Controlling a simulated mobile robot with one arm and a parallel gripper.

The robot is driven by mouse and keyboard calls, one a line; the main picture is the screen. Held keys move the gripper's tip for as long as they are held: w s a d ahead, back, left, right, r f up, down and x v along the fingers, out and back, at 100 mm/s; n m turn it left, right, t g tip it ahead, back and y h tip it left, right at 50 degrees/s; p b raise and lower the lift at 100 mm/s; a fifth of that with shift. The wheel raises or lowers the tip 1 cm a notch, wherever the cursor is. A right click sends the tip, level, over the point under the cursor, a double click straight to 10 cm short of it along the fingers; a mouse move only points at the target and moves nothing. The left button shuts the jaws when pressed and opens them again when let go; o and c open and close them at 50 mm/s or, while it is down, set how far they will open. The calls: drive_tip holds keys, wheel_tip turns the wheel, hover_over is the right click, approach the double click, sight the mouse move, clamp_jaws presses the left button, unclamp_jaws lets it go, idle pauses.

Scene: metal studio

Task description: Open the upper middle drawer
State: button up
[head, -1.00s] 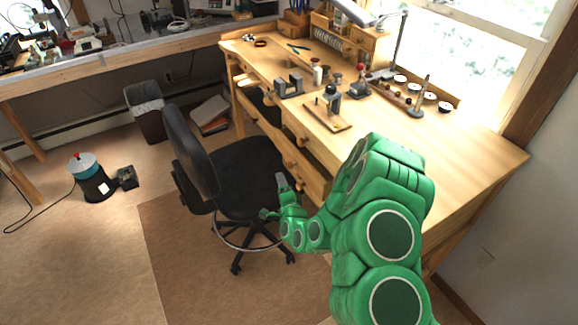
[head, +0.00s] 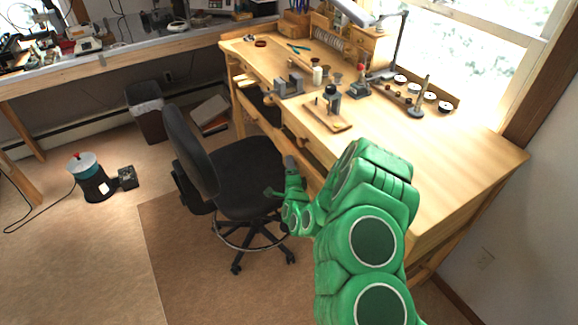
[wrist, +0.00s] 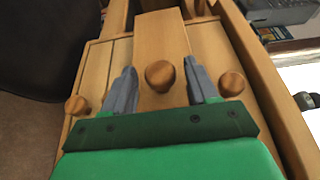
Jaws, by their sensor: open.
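The wooden workbench (head: 455,150) has drawers with round wooden knobs along its front. In the wrist view, a round knob (wrist: 160,75) on a wooden drawer front (wrist: 160,32) stands between the two grey fingers of my gripper (wrist: 163,85). The fingers are apart, one on each side of the knob, and I see no clear contact. In the head view my gripper (head: 279,177) is at the bench front, above the chair seat. My green arm hides part of the drawer fronts there. I cannot tell for sure which drawer the centred knob belongs to.
Two other knobs (wrist: 77,105) (wrist: 231,84) flank the centred one. A black office chair (head: 245,178) stands close to the bench, left of my arm. A vise (head: 287,86) and other tools are on the bench top. Carpet (head: 185,260) at lower left is clear.

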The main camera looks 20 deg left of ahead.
drive_tip(key=shift+x, duration=0.75)
clamp_jaws()
